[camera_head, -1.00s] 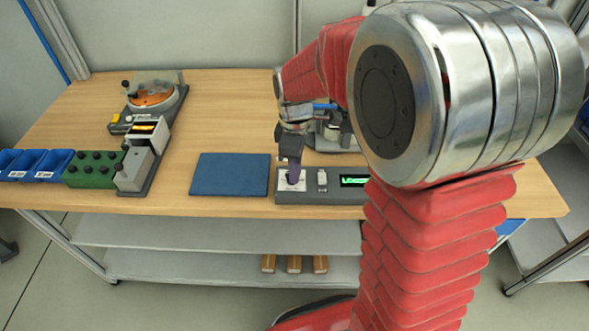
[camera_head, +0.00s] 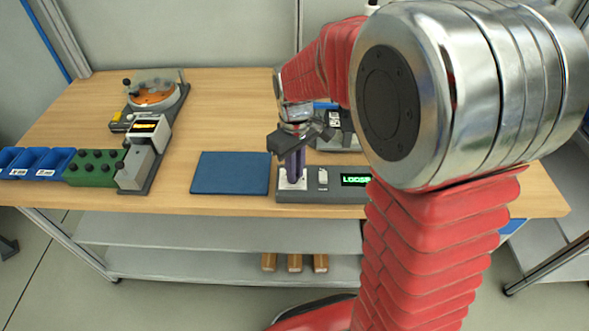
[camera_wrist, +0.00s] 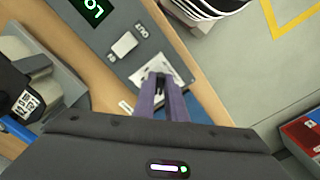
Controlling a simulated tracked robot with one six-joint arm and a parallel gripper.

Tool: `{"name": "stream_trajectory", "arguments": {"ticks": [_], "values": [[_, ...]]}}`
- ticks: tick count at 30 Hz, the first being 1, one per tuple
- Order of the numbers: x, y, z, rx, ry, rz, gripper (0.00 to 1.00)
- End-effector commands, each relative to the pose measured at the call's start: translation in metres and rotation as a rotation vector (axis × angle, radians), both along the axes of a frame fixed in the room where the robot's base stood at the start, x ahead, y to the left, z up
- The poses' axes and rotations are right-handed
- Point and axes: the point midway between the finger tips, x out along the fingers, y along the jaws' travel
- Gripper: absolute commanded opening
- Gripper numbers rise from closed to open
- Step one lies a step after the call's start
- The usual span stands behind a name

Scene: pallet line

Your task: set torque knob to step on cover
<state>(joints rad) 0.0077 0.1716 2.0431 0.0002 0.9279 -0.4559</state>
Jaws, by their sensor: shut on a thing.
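A dark grey torque unit (camera_head: 335,196) stands at the front of the bench, with a white dial plate, a light switch (camera_head: 322,177) and a green-lit display (camera_head: 356,180) reading roughly "LOOSE". My gripper (camera_head: 291,181) points straight down with its purple fingers at the dial plate, shut on the knob there. In the wrist view the fingertips (camera_wrist: 160,77) meet over the white plate (camera_wrist: 148,70), and the knob is mostly hidden between them. A clear cover (camera_head: 155,83) sits over an orange disc on the device at back left; I cannot read any mark on it.
A blue mat (camera_head: 229,174) lies left of the torque unit. A green block with dark knobs (camera_head: 92,168) and blue bins (camera_head: 52,164) stand further left. Another device (camera_head: 338,138) stands close behind my gripper. The bench front edge is near.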

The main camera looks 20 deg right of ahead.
Motion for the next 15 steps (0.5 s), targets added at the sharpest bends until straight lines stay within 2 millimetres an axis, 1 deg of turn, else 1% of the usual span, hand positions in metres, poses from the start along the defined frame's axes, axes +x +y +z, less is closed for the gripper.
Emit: {"name": "stream_trajectory", "arguments": {"ticks": [6,15], "values": [[0.0022,-0.0003,0.0018,-0.001,-0.007,-0.057,0.0],[0.0023,-0.0004,0.0019,-0.001,-0.008,-0.065,0.0]]}}
